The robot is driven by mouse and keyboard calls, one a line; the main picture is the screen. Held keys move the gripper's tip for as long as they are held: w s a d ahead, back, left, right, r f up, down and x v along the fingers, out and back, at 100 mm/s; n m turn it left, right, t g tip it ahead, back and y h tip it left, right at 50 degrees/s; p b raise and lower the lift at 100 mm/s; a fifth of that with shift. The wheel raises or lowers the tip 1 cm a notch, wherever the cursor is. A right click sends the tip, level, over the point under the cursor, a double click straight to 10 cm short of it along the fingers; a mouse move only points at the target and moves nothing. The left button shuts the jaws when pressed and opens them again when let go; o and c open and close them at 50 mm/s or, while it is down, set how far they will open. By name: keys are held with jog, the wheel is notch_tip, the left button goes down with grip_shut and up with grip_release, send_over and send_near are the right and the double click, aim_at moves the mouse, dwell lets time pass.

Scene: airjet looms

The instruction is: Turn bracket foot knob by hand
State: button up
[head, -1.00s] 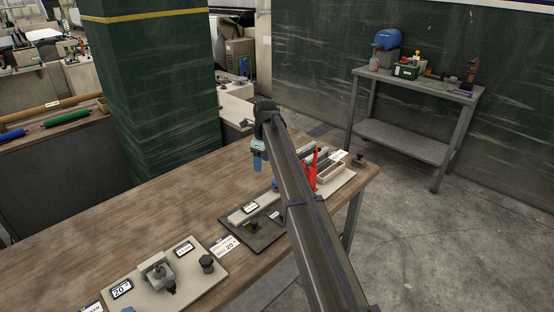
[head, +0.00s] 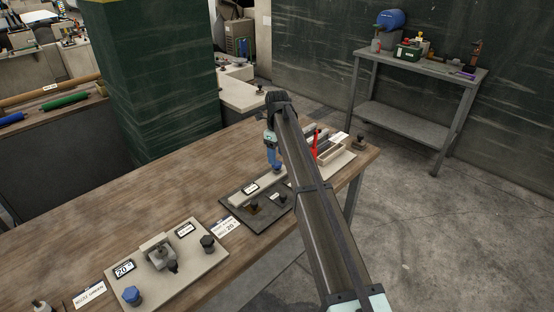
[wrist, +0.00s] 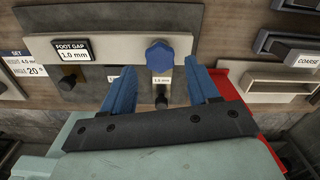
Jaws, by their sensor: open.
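A blue lobed knob (wrist: 160,55) sits on a pale bar (wrist: 112,47) beside a black-framed label (wrist: 72,51) reading "FOOT GAP 1.0 mm". In the head view the knob (head: 277,168) shows at the right end of the bar, just under my gripper. My gripper (wrist: 160,74) is open, with its blue fingers spread to the left and right of the knob's line in the wrist view. The knob lies just beyond the fingertips in that picture, and I see no contact. A dark knob (wrist: 161,98) shows between the fingers, on the dark base plate (head: 268,216).
A red tool (head: 317,143) and a pale open tray (head: 333,153) stand close to the right. A second plate (head: 190,265) with a blue knob (head: 131,295) and dark knobs lies at the front left. The wooden table (head: 150,195) is clear behind the plates.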

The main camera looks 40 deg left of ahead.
aim_at(277, 165)
jog(key=shift+f, duration=1.25)
jog(key=shift+f, duration=0.1)
jog(key=shift+c, duration=0.2)
jog(key=c, duration=0.7)
